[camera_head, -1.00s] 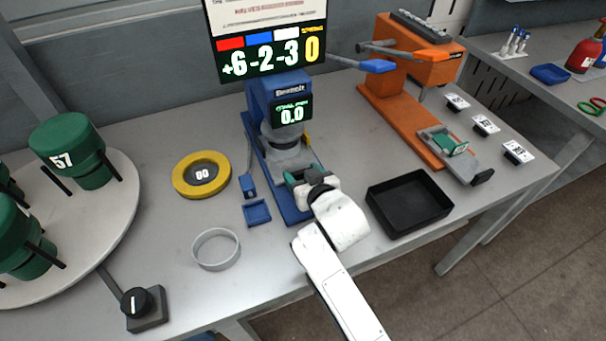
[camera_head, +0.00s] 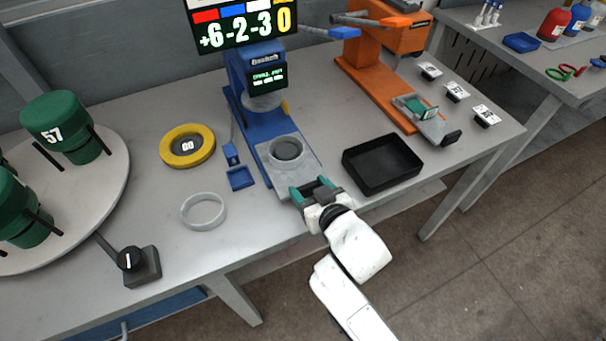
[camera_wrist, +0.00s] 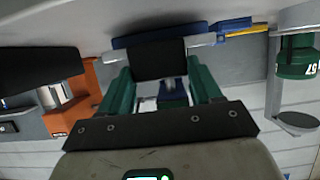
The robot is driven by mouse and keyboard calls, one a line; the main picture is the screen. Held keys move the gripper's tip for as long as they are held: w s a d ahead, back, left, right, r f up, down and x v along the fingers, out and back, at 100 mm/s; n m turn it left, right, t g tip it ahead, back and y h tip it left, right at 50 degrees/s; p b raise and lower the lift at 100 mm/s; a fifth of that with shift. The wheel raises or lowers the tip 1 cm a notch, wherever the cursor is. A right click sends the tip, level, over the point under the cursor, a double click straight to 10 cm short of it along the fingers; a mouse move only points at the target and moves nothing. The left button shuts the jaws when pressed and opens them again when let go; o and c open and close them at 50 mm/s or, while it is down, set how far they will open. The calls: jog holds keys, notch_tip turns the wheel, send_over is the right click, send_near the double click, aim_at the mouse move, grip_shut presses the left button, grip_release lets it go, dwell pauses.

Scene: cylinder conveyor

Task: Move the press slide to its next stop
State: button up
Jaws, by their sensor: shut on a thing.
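The blue press (camera_head: 240,73) stands near the middle of the table. Its grey slide (camera_head: 281,177) sits out toward me at the front end of the blue base, carrying a dark grey round cup (camera_head: 287,149). My gripper (camera_head: 311,187), with green fingers, is at the slide's front end, by the table's front edge. In the wrist view my gripper (camera_wrist: 161,88) has its fingers on both sides of a black handle (camera_wrist: 158,60) on the slide and is shut on it. The handle is mostly hidden by my gripper in the head view.
A black tray (camera_head: 382,164) lies right of the slide. An orange lever press (camera_head: 375,85) stands behind it. To the left are a yellow ring (camera_head: 187,146), a pale ring (camera_head: 203,211), a small blue tray (camera_head: 240,178), a black knob (camera_head: 130,259) and a turntable (camera_head: 105,185) with green cylinders.

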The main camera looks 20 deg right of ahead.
jog(key=shift+s, duration=0.5)
jog(key=o, duration=1.5)
jog(key=shift+s, duration=0.1)
jog(key=b+v, duration=0.1)
jog(key=v, duration=0.9)
jog(key=shift+s+r, duration=0.2)
jog(key=shift+s, duration=0.15)
